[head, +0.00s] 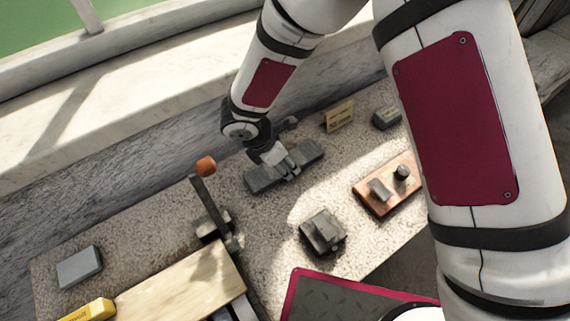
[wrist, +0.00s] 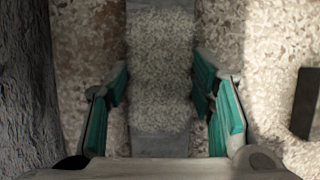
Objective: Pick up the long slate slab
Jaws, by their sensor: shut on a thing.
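The long slate slab (head: 308,151) is a grey bar on the speckled stone worktop, running from lower left to upper right in the head view. My gripper (head: 287,168) is over its middle, shut on it and hiding that part. In the wrist view the slab (wrist: 160,145) runs up the picture between my gripper's (wrist: 160,95) teal-padded fingers, one on each long side. Its middle stretch looks speckled and lighter there. I cannot tell whether the slab is clear of the worktop.
A dark post with an orange knob (head: 206,166) stands left of my gripper. A dark block (head: 323,232) and a reddish board (head: 372,200) with small pieces are at the right. A small sign (head: 339,116) stands behind. A grey block (head: 79,266) lies far left.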

